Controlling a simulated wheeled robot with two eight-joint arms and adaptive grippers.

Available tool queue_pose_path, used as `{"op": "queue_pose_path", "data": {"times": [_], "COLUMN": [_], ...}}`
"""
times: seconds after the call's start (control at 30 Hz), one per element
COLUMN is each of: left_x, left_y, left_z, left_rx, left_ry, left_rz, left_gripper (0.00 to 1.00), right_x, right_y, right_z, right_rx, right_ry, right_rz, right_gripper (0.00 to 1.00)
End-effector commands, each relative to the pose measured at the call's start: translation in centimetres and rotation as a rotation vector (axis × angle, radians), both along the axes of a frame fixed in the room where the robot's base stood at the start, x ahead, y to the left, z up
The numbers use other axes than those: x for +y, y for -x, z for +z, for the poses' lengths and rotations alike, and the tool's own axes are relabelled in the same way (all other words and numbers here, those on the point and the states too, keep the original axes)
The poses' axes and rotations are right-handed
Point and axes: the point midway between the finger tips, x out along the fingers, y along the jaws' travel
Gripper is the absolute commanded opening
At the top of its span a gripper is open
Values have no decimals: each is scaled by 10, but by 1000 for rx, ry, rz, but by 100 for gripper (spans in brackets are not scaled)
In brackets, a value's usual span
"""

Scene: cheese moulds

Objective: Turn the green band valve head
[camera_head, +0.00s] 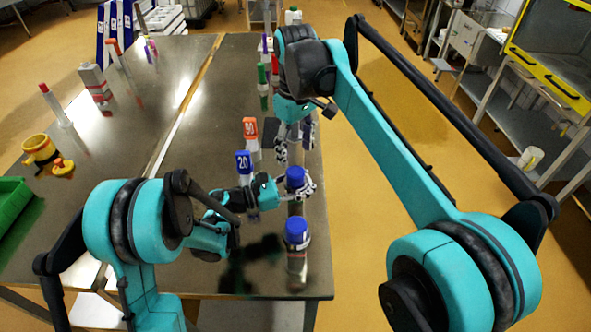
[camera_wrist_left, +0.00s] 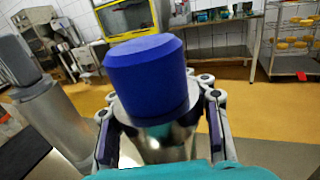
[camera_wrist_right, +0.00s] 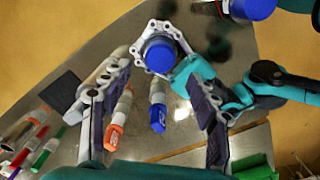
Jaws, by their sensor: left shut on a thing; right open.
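My left gripper (camera_head: 298,187) is shut around a metal cylinder with a blue cap (camera_head: 295,177). In the left wrist view, the blue cap (camera_wrist_left: 150,75) stands above the fingers, with the shiny body between them. My right gripper (camera_head: 293,132) is open, just beyond the held cylinder. In the right wrist view its fingers (camera_wrist_right: 152,88) are wide apart, with the cap (camera_wrist_right: 159,55) ahead between them. A green-topped stick (camera_head: 262,75) stands farther back on the table; it also shows at the left of the right wrist view (camera_wrist_right: 50,144). I cannot identify a green-banded valve head.
A second blue-capped cylinder (camera_head: 297,230) stands nearer me. A blue tag marked 20 (camera_head: 244,162) and an orange tag marked 50 (camera_head: 250,128) stand to the left of the held cylinder. A green crate (camera_head: 12,210) is at the far left.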

Motion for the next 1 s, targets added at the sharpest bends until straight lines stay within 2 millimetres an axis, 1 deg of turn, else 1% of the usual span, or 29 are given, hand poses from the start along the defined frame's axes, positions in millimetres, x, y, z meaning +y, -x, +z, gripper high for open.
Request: {"op": "queue_pose_path", "data": {"times": [0.03, 0.1, 0.3, 0.4, 0.5, 0.77, 0.87, 0.9, 0.97, 1.0], "left_x": [0, 0, 0, 0, 0, 0, 0, 0, 0, 0], "left_y": [0, 0, 0, 0, 0, 0, 0, 0, 0, 0], "left_z": [0, 0, 0, 0, 0, 0, 0, 0, 0, 0], "left_rx": [0, 0, 0, 0, 0, 0, 0, 0, 0, 0], "left_ry": [1, 1, 0, 0, 0, 0, 1, 1, 1, 1], "left_rz": [0, 0, 0, 0, 0, 0, 0, 0, 0, 0], "left_gripper": [0, 0, 0, 0, 0, 0, 0, 0, 0, 0], "right_x": [0, 0, 0, 0, 0, 0, 0, 0, 0, 0], "right_y": [0, 0, 0, 0, 1, 1, 1, 1, 1, 1], "right_z": [-11, -26, -58, -67, -72, -73, -73, -73, -73, -73], "right_rx": [0, 0, -1, -1, -1, -1, -1, -1, -1, -1], "right_ry": [0, 0, -1, -1, -1, -1, -1, -1, -1, -1], "right_rz": [-1, -1, -2, -2, -2, -2, -2, -2, -2, -2], "right_gripper": [60, 60, 60, 60, 60, 60, 36, 26, 10, 10]}}
